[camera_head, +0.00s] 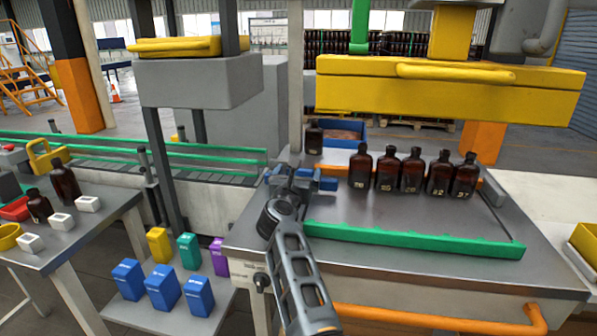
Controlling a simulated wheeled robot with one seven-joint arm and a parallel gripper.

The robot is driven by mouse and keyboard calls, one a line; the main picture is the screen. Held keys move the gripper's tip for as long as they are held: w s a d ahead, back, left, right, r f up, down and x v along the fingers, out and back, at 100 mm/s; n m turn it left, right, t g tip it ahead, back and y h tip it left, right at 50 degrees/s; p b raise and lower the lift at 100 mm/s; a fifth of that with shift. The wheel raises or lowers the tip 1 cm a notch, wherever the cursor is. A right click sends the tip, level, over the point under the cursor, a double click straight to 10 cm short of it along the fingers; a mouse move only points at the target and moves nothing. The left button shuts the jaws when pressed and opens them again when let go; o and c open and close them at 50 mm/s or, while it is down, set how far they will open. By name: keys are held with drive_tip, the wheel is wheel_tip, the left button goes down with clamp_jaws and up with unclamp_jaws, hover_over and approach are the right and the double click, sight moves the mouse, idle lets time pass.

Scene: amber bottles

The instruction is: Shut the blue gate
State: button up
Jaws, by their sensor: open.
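The blue gate (328,184) shows as small blue pieces at the left end of the steel table, beside the row of bottles. My gripper (290,180) is at that spot, in front of the gate and hiding much of it. The jaws are open. I cannot tell whether they touch the gate, or how far the gate stands open.
Several amber bottles (411,172) stand in a row right of the gate. A green rail (415,241) runs along the table (450,275) in front. A yellow overhead block (450,88) hangs above. One bottle (314,138) stands behind, near a blue bin (345,131).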

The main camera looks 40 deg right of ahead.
drive_tip(key=shift+w+d, duration=0.3)
drive_tip(key=shift+d, duration=0.1)
